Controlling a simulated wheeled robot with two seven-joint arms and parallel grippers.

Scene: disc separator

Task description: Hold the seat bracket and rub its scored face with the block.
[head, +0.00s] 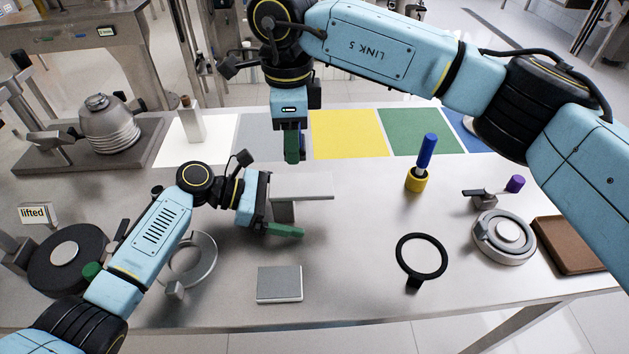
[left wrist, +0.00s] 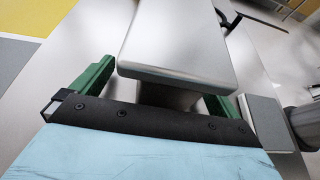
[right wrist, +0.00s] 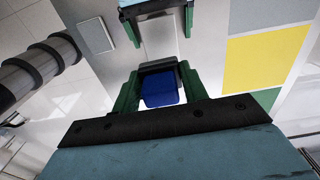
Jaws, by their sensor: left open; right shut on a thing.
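The seat bracket (head: 302,187) is a grey metal piece with a flat plate on a short post, standing upright on the table. In the left wrist view its plate (left wrist: 180,45) lies over the space between my fingers. My left gripper (head: 284,212) is open, with green fingers on either side of the post; I cannot tell whether they touch it. My right gripper (head: 291,158) is above and behind the bracket, shut on the block (right wrist: 160,89), which looks blue with a dark grey part. I cannot make out the scored face.
A grey flat slab (head: 279,284) lies in front of the bracket. A black ring (head: 421,239) and a yellow cup with a blue handle (head: 425,150) are to the right. A metal ring (head: 207,262) sits beside my left arm. Coloured mats (head: 350,134) line the back.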

